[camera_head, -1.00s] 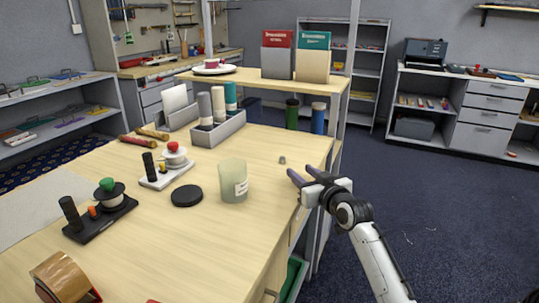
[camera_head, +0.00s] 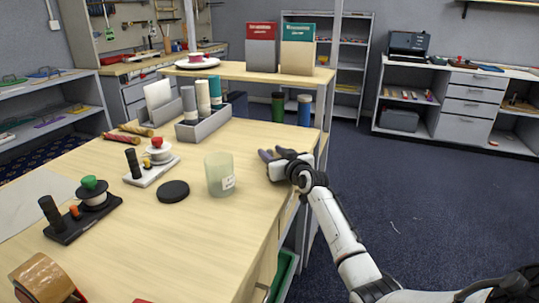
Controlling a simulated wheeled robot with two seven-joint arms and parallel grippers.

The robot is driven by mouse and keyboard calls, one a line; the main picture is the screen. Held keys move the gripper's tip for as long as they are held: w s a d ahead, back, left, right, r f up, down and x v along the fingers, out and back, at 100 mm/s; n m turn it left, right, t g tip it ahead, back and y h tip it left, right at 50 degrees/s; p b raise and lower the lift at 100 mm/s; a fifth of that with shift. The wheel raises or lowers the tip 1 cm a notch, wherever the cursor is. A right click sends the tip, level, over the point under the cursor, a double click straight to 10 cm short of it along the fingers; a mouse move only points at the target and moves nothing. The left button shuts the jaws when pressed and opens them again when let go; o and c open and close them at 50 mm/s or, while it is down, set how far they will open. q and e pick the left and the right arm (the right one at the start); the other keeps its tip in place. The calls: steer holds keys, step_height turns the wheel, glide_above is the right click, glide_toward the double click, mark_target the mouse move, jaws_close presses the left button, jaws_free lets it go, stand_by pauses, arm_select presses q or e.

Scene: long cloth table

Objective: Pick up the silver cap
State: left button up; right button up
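My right gripper (camera_head: 272,154) reaches in from the right over the table's right edge, its two dark fingers pointing left and spread apart. The small silver cap is not visible now; the fingers cover the patch of table where it stood. I cannot tell whether it is between the fingers or behind them. The frosted jar (camera_head: 220,176) with a white label stands upright to the left of the fingers, apart from them. My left gripper is not in view.
A black round lid (camera_head: 173,191) lies left of the jar. A grey bin (camera_head: 207,127) with rolls stands behind. A raised shelf (camera_head: 250,72) spans the back of the wooden table (camera_head: 190,250).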

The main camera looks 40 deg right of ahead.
jaws_close()
stand_by(0.3)
